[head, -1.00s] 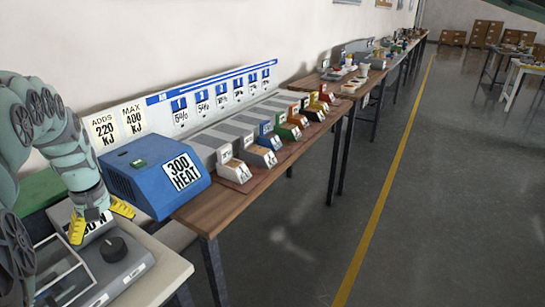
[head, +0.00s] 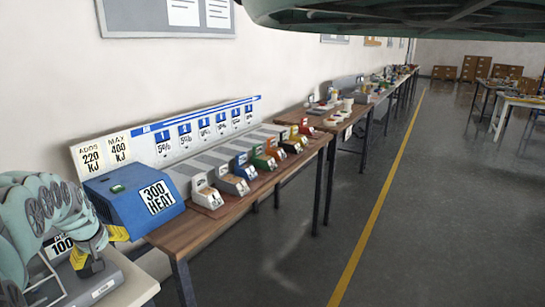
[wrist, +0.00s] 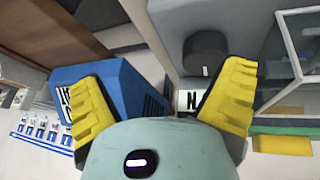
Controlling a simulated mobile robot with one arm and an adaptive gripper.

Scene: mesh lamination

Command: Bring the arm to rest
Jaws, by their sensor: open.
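My gripper (head: 90,264), with yellow-padded fingers, is at the lower left of the head view, in front of a grey device (head: 104,291) on a light bench. In the wrist view my gripper (wrist: 163,85) is open, its fingers wide apart, with nothing held between them. A black knob (wrist: 207,54) on the grey device shows beyond the fingertips, nearer the right finger. I cannot tell how far off it is. In the head view my gripper seems to hide this knob. My arm is bent at the left edge.
A blue box (head: 125,205) marked "300 HEAT" stands close right of my gripper. Several small coloured blocks line the wooden bench (head: 210,229). A clear-sided box (wrist: 302,40) is at the wrist view's upper right. The floor (head: 300,250) to the right is open.

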